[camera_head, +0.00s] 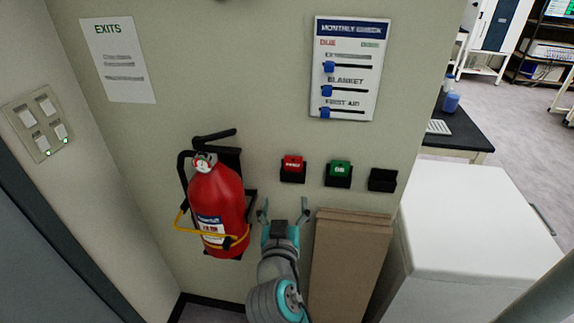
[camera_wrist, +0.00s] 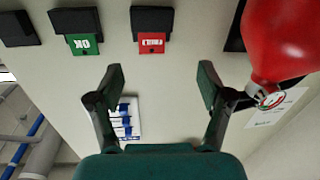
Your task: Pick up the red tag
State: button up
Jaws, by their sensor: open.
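The red tag (camera_head: 293,163) sits in a small black holder (camera_head: 292,177) on the wall, right of the fire extinguisher. In the wrist view the red tag (camera_wrist: 151,42) shows upside down, ahead of my fingers and roughly between them. My gripper (camera_head: 284,205) is open and empty, below the red tag in the head view and apart from it. In the wrist view my gripper (camera_wrist: 158,75) has its two fingers spread wide. A green tag (camera_head: 339,169) sits in the neighbouring holder; it also shows in the wrist view (camera_wrist: 85,44).
The red fire extinguisher (camera_head: 216,195) hangs close on the left; it looms beside my finger in the wrist view (camera_wrist: 285,40). An empty black holder (camera_head: 382,180) is at right. Brown boards (camera_head: 348,262) lean below, near a white cabinet (camera_head: 475,225). A checklist board (camera_head: 348,68) hangs above.

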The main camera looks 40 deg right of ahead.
aim_at(293, 159)
jog(key=w+d+r, duration=0.1)
jog(key=w+d, duration=0.1)
jog(key=d, duration=0.1)
jog(key=w+d+r+m+g+h, duration=0.1)
jog(key=w+d, duration=0.2)
jog(key=w+d+r+m, duration=0.1)
jog(key=w+d, duration=0.1)
jog(key=d, duration=0.1)
jog(key=shift+w+d+r, duration=0.25)
jog(key=shift+w+d, duration=0.15)
jog(key=shift+c, duration=0.2)
jog(key=c, duration=0.8)
